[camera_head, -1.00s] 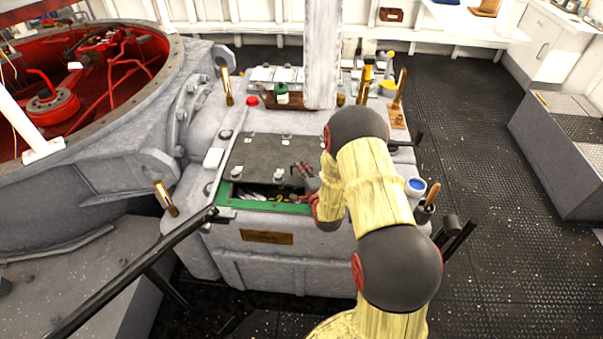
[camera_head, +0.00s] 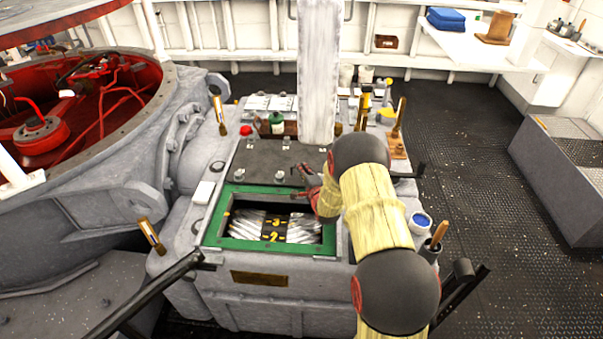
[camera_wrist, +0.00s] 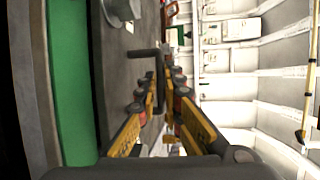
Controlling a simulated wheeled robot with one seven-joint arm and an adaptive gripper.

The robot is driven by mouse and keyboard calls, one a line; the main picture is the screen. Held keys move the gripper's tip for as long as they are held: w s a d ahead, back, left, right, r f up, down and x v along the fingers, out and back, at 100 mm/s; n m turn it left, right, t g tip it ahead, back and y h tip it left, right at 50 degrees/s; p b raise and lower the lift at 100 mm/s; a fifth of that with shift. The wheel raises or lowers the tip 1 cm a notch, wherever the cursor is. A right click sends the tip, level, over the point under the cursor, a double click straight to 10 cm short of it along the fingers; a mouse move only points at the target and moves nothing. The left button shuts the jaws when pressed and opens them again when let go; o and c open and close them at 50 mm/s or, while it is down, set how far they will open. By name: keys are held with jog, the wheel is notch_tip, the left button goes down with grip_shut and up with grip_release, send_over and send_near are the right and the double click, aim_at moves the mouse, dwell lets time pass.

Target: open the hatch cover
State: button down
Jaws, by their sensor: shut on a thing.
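The hatch cover (camera_head: 262,158) is a dark flat plate with several pale knobs. It lies behind a green-framed opening (camera_head: 225,243) on the grey machine housing. The opening is largely uncovered and shows ribbed metal and a dark strip with yellow numbers 3 and 2 inside. My gripper (camera_head: 308,178) is at the cover's right front corner, its fingers partly hidden by my arm. In the wrist view my gripper (camera_wrist: 162,90) is shut on a dark bar handle (camera_wrist: 146,53) on the cover, with the green frame (camera_wrist: 70,90) to the left.
A large round red-lined machine (camera_head: 95,110) stands open at the left. Bottles, a red knob and tools stand behind the cover, near a pale upright column (camera_head: 318,75). A blue-topped pot (camera_head: 420,222) is right of my arm.

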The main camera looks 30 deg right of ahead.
jog(key=c, duration=1.9)
grip_release()
jog(key=shift+s, duration=0.15)
jog(key=v, duration=1.1)
jog(key=shift+s+a+r, duration=0.1)
jog(key=shift+s, duration=0.25)
